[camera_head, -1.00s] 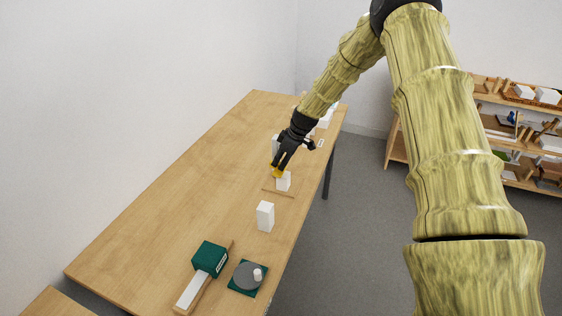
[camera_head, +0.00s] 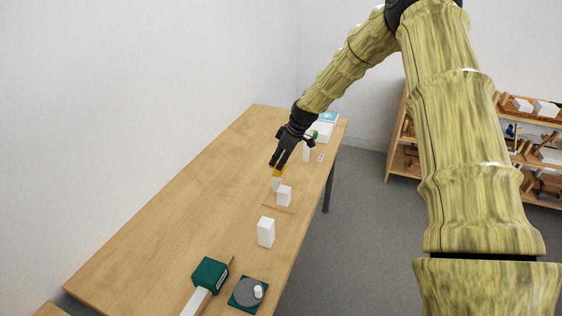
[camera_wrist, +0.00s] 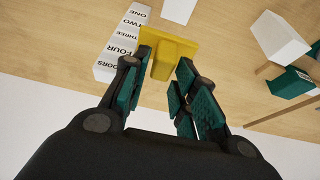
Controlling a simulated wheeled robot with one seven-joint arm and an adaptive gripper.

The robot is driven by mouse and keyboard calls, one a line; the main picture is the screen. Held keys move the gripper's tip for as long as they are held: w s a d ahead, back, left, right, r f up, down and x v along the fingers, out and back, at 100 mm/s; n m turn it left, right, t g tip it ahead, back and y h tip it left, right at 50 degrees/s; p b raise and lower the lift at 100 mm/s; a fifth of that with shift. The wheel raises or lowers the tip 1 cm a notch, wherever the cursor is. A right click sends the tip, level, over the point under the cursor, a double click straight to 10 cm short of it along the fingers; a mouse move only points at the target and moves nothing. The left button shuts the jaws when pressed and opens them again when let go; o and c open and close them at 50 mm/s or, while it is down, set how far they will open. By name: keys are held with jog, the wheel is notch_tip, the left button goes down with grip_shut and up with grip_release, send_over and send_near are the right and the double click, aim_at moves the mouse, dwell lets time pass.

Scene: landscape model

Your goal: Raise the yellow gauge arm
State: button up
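The yellow gauge arm (camera_wrist: 178,44) is a T-shaped piece with a wide plate and a short stem. In the head view the gauge arm (camera_head: 279,171) shows just below my gripper (camera_head: 275,162). A white upright (camera_head: 277,184) shows beneath it. In the wrist view a white post (camera_wrist: 122,42) beside the gauge arm carries the words ONE, TWO, THREE, FOUR. The gauge arm's joint with the post is hidden.
A white block (camera_head: 284,197) stands right beside the gauge, and another (camera_head: 266,232) stands nearer. A green box (camera_head: 209,273) and a grey dial on a green base (camera_head: 248,292) are at the near end. The left of the wooden table (camera_head: 190,205) is clear.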

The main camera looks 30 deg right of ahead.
jog(key=shift+d+f, duration=0.1)
jog(key=shift+s+d+r, duration=0.25)
jog(key=v, duration=1.1)
jog(key=shift+r, duration=0.15)
jog(key=shift+w+a, duration=0.1)
